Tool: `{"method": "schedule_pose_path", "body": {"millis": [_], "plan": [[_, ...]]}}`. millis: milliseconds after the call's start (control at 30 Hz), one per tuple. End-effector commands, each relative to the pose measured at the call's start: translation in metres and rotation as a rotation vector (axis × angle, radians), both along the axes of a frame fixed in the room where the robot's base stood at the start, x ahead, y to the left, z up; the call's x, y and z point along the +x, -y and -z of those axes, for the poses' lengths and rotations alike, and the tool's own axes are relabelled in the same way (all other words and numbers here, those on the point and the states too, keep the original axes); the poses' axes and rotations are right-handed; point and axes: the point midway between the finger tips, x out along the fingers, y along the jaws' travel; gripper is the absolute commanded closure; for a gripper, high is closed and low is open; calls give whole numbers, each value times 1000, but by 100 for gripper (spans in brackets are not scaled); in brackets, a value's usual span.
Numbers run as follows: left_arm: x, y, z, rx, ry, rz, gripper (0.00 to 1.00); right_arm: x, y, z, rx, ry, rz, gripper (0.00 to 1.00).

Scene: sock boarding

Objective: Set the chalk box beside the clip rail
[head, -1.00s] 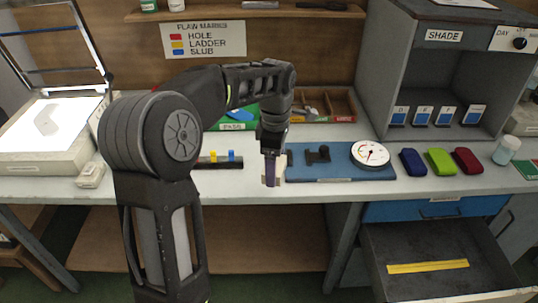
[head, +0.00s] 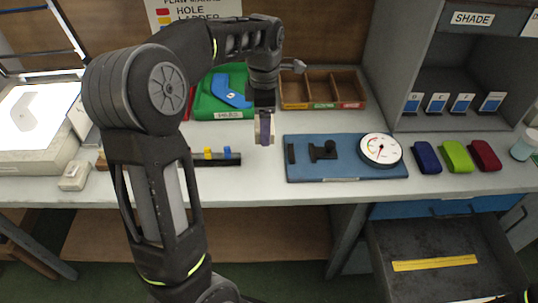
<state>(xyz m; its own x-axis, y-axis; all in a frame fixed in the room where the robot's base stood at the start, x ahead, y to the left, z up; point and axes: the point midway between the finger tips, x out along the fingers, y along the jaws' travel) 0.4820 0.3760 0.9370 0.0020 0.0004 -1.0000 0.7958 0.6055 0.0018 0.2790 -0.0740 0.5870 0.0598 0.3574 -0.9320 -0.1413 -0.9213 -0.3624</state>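My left gripper (head: 264,108) points down over the middle of the bench and is shut on a small cream box with a purple band, which looks like the chalk box (head: 265,130). The box is upright. I cannot tell whether its base clears the bench top. The clip rail (head: 222,160), a dark bar with yellow and blue clips, lies on the bench left of the box and a little nearer to me. My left arm hides the rail's left end. My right gripper is out of view.
A blue board (head: 345,174) with a dial gauge (head: 381,149) lies right of the box. Behind are a green tray (head: 222,108) and a wooden compartment tray (head: 322,92). A small white box (head: 75,175) sits at left. An open drawer (head: 420,283) juts out below right.

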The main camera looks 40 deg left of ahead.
Motion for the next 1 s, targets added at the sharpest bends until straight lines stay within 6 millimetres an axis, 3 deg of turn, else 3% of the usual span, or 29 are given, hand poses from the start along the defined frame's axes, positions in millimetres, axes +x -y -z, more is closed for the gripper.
{"method": "schedule_pose_path", "body": {"millis": [367,767,1000], "plan": [[0,0,47,0,-2,0,65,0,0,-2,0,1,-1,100],[0,0,55,0,-2,0,65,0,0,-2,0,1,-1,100],[-1,0,91,-1,-4,0,65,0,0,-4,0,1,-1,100]]}}
